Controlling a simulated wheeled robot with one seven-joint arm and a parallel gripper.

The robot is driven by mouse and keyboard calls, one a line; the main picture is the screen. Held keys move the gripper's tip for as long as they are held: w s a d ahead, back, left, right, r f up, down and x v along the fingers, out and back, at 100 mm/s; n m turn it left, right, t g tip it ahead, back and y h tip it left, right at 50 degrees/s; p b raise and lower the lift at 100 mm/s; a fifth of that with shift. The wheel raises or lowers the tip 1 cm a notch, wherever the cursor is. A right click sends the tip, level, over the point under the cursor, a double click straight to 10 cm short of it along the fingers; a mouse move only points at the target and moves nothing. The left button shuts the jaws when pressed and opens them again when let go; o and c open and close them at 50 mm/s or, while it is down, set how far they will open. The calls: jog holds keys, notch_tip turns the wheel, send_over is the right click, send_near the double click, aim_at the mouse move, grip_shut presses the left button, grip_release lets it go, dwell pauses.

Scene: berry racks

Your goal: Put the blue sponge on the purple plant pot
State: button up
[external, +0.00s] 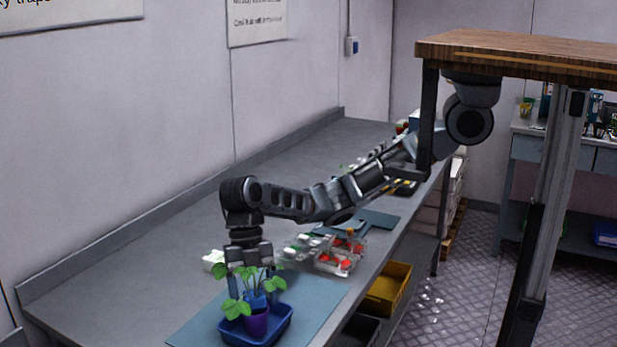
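The purple plant pot (257,323) stands upright in a blue tray (285,329) at the near end of the bench, with green leaves around it. A small blue thing (255,299) shows just above and behind the pot's rim, among the leaves; it may be the blue sponge, but I cannot tell. My gripper (251,280) points down right over the plant, its fingers partly behind leaves. The fingers look apart, but whether they hold the blue thing is hidden.
The tray sits on a blue-grey mat (193,331). Clear punnets with red berries (341,256) stand behind and to the right. A small white item (213,259) lies left of my gripper. A yellow crate (388,290) is below the bench edge. The bench's left side is clear.

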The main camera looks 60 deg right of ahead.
jog(key=v, duration=1.2)
jog(key=shift+r+b, duration=0.15)
jog(key=shift+b, duration=0.25)
